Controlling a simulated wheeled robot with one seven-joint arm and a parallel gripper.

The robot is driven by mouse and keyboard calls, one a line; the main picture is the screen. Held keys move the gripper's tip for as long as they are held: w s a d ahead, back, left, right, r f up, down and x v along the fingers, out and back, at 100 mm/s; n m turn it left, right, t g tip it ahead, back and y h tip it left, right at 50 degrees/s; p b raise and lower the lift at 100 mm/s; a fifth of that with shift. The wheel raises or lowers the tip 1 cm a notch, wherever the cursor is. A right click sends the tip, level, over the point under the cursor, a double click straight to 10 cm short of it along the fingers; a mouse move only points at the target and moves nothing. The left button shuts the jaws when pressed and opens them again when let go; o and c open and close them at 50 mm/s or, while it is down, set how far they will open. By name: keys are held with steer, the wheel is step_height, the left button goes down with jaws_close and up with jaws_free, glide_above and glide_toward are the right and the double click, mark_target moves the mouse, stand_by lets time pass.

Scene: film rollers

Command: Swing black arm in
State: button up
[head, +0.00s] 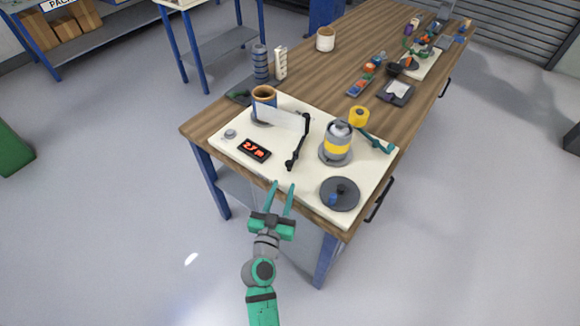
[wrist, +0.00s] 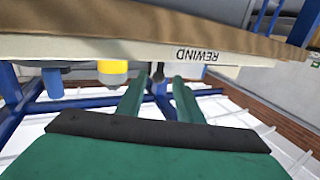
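The black arm (head: 301,139) stands on the cream panel (head: 370,174). It runs from near the end of a white strip (head: 283,119) toward the panel's front edge, with a dark knob at its near end. My gripper (head: 284,184) is open and empty, at the panel's front edge, on the near side of the black arm. In the wrist view, the green fingers of my gripper (wrist: 158,78) are apart. A small dark part (wrist: 158,71) shows beyond and between their tips; I cannot tell whether it is the black arm. The panel edge there reads REWIND upside down.
Other items crowd the far wooden bench (head: 300,88). Floor in front is clear.

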mark_target(288, 170)
steer(key=x, duration=0.9)
jaws_close()
